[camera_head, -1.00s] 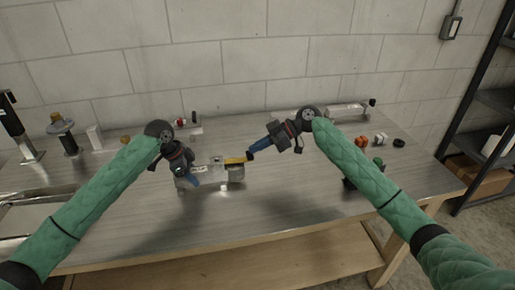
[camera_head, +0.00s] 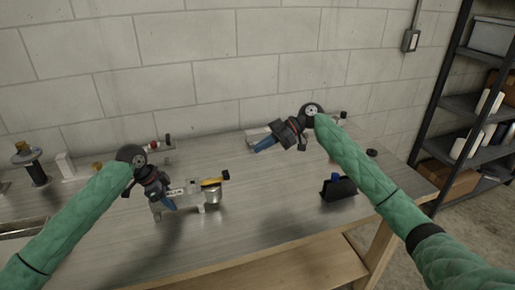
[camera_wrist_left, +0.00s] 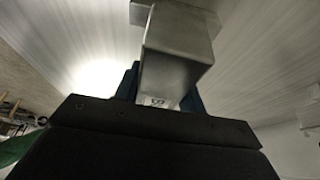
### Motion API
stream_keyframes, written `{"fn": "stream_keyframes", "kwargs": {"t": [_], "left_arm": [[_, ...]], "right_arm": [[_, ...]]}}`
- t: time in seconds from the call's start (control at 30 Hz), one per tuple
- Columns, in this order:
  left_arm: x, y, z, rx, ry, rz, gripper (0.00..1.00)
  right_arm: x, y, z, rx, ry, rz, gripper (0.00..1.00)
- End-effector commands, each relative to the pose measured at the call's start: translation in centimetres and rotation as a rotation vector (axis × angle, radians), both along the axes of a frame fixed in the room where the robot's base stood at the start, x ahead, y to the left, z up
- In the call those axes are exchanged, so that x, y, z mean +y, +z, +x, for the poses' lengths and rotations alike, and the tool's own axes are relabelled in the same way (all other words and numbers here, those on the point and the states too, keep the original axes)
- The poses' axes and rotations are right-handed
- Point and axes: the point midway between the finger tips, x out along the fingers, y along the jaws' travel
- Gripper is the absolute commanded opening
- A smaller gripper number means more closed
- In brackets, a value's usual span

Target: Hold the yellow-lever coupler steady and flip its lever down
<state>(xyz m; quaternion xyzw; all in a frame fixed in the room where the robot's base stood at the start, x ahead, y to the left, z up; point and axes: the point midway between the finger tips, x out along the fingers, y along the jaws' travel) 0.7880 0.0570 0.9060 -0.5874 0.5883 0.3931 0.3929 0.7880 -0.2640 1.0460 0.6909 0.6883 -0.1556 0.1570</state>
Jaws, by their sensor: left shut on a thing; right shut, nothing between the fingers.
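The yellow-lever coupler (camera_head: 212,196) is a grey metal piece on the bench, left of centre in the head view. Its yellow lever (camera_head: 212,182) lies nearly flat across the top, its dark tip tilted slightly up to the right. My left gripper (camera_head: 167,203) is shut on the left end of the coupler's metal body. The left wrist view shows a square metal tube (camera_wrist_left: 178,62) at the fingers, which are mostly hidden.
A red-marked coupler (camera_head: 154,145) stands behind my left gripper. Another metal piece (camera_head: 256,133) lies behind my right gripper. A dark block (camera_head: 338,188) and a black ring (camera_head: 372,152) are at the right. The bench between coupler and dark block is clear.

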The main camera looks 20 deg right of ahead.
Motion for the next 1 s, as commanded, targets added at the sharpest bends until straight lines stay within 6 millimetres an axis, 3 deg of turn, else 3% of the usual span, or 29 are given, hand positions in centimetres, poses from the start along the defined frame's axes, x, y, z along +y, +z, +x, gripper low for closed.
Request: {"fn": "stream_keyframes", "kwargs": {"t": [0.23, 0.27, 0.4, 0.77, 1.0], "left_arm": [[0.0, 0.0, 0.0, -0.001, 0.001, 0.0, 0.06], [0.0, 0.0, 0.0, -0.001, 0.001, 0.0, 0.42], [0.0, 0.0, 0.0, -0.001, 0.0, 0.0, 0.65], [0.2, 0.5, 0.1, -0.002, 0.001, 0.0, 0.65], [1.5, 3.7, 0.1, -0.003, 0.0, 0.0, 0.65]], "right_arm": [[0.0, 0.0, 0.0, 0.0, 0.0, 0.0, 0.0], [0.0, 0.0, 0.0, 0.0, 0.0, 0.0, 0.0], [0.0, 0.0, 0.0, 0.0, 0.0, 0.0, 0.0], [0.1, 0.0, 0.0, 0.0, 0.0, 0.0, 0.0], [0.1, 0.0, 0.0, 0.0, 0.0, 0.0, 0.0]]}}
